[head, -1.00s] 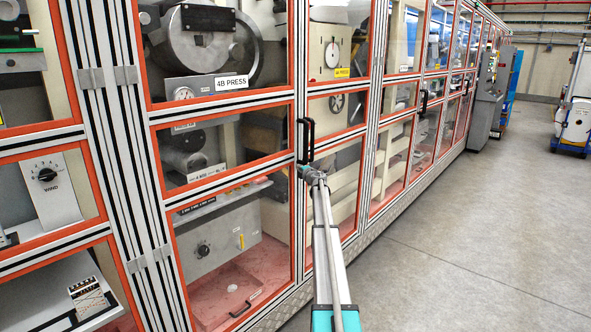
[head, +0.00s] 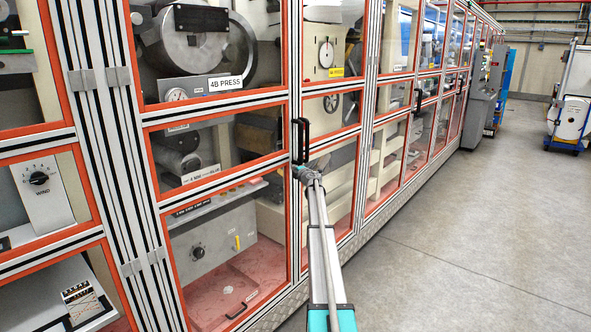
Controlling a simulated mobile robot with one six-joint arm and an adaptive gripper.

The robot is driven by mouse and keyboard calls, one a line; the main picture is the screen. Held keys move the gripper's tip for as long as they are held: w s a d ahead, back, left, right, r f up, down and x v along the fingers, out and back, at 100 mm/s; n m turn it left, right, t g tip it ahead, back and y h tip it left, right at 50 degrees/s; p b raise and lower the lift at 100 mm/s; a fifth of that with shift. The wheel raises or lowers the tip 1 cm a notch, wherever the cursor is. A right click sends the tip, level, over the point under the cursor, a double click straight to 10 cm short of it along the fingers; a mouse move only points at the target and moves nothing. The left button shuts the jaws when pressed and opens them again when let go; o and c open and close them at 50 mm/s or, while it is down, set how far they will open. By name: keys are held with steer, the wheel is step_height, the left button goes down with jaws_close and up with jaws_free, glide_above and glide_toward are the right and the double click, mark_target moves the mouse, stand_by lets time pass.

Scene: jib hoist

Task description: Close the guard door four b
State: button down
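The guard door four b (head: 215,99) is a tall orange-framed glass door in the head view. Its label reads "4B PRESS" and hinges show at its left. It looks flush, or nearly so, with the neighbouring panels; I cannot tell whether a small gap remains. Its black handle (head: 301,140) is upright on the right edge. My gripper (head: 300,170) is at the lower end of this handle, close to the door's right frame. The fingers are small and partly hidden by my arm, so I cannot tell whether they touch or grip anything.
A grey cabinet (head: 480,118) stands at the far end of the row. A white and blue machine (head: 572,112) stands at far right. The grey floor (head: 455,240) is clear.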

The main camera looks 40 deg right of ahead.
steer(key=v, duration=1.2)
stand_by(0.4)
steer(key=s+a+f+m+g+h+p, duration=0.1)
steer(key=s+a+m+g+h+p, duration=0.15)
steer(key=a+m, duration=0.8)
steer(key=s+a+f+m+g+h+p, duration=0.1)
steer(key=s+a+m+g+h, duration=0.25)
steer(key=a, duration=1.45)
steer(key=s+a+f+g+y+p, duration=0.1)
steer(key=s+a+f+g+y, duration=0.2)
steer(key=s+a, duration=0.6)
steer(key=s+a+f+g+y+p, duration=0.1)
steer(key=s+a+f+g+y, duration=0.2)
steer(key=s+a, duration=0.7)
steer(key=s+a+f+m+g+y+p, duration=0.1)
steer(key=s+a+f+g+y, duration=0.2)
steer(key=s+a, duration=0.6)
steer(key=a+g+y, duration=0.1)
steer(key=a+g, duration=0.1)
steer(key=a, duration=1.1)
steer(key=shift+s+f, duration=0.3)
steer(key=shift+s, duration=0.05)
